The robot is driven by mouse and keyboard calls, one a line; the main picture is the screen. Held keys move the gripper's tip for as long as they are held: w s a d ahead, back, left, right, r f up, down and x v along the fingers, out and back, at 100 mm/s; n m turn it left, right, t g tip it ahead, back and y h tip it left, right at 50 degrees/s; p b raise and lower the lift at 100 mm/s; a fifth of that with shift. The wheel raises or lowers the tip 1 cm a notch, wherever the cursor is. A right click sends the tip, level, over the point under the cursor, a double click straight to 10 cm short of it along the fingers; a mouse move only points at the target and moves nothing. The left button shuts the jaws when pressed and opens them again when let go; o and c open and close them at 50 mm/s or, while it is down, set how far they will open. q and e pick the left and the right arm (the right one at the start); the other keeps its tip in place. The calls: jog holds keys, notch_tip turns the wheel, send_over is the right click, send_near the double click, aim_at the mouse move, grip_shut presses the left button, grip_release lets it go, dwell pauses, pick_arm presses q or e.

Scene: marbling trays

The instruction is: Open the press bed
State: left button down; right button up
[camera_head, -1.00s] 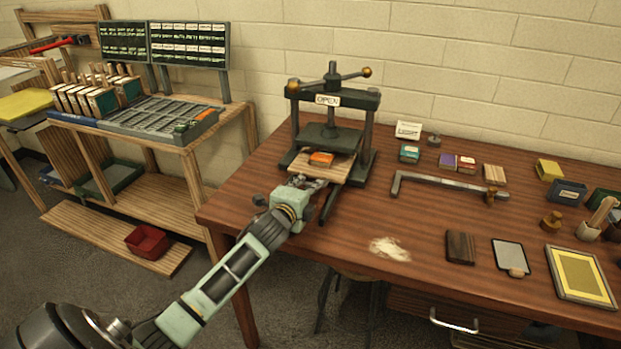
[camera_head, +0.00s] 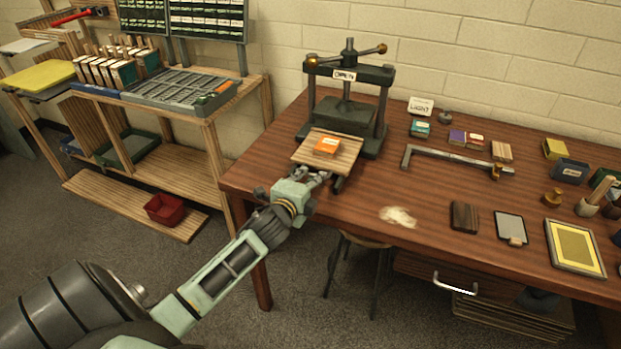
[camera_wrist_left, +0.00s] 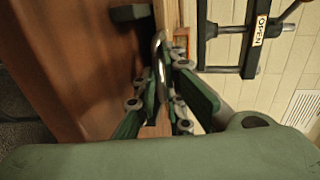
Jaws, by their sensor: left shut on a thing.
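The press (camera_head: 347,105) is a dark frame with a screw, a cross handle with brass knobs and an "OPEN" sign, near the back of the table. Its wooden bed (camera_head: 343,162) sticks out of the front, with an orange block (camera_head: 327,146) on top. My left gripper (camera_head: 320,179) is at the bed's front edge. In the left wrist view, its fingers (camera_wrist_left: 160,90) are shut around a shiny metal handle (camera_wrist_left: 159,50). The press frame (camera_wrist_left: 225,69) and its sign also show there. My right gripper is not in view.
A bent metal bar (camera_head: 455,163) lies right of the press, with small boxes behind it. A pale powder patch (camera_head: 398,216), a dark wood block (camera_head: 464,216) and a yellow framed panel (camera_head: 575,249) lie toward the front. A wooden type rack (camera_head: 200,107) stands left, beyond a gap.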

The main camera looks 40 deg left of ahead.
pick_arm(q)
jog(key=c, duration=1.8)
grip_release()
jog(key=shift+c, duration=0.2)
jog(key=v, duration=1.2)
jog(key=s+d+f+n+g+h, duration=0.15)
jog(key=s+f, duration=0.25)
jog(key=f, duration=0.8)
jog(key=s+d+f+n+g, duration=0.1)
jog(key=s+f+n+g, duration=0.25)
jog(key=f, duration=0.75)
jog(key=s+d+f+n+g, duration=0.15)
jog(key=s+f, duration=0.25)
jog(key=f, duration=0.8)
jog(key=s+d+f+n+g, duration=0.2)
jog(key=s+f, duration=0.4)
jog(key=s, duration=0.4)
jog(key=s+d+f+n+g+h, duration=0.1)
jog(key=s+d+f, duration=0.4)
jog(key=s, duration=0.5)
jog(key=s+d+f+n+g+h, duration=0.1)
jog(key=s+d+f+n+g, duration=0.2)
jog(key=s+f, duration=0.5)
jog(key=shift+s+d+f+g, duration=0.35)
jog(key=shift+s+d+g, duration=0.15)
jog(key=shift+s+g, duration=0.45)
